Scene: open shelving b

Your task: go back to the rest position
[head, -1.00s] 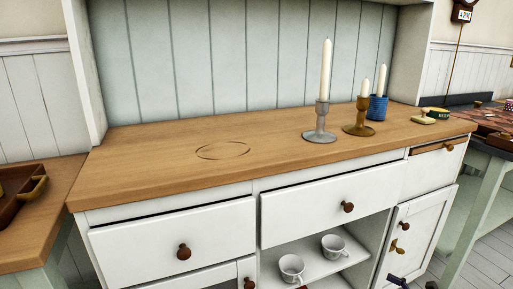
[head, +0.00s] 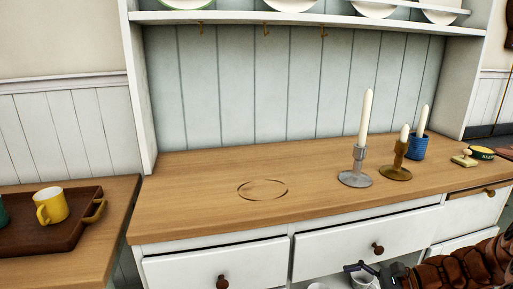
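My gripper (head: 368,269) shows at the lower right of the head view, dark and small, at the end of my reddish-brown arm. It is in front of the dresser's white drawers (head: 350,246), below the wooden top.
A brown tray (head: 55,235) with a yellow mug (head: 52,206) is at left. The top's left half is clear.

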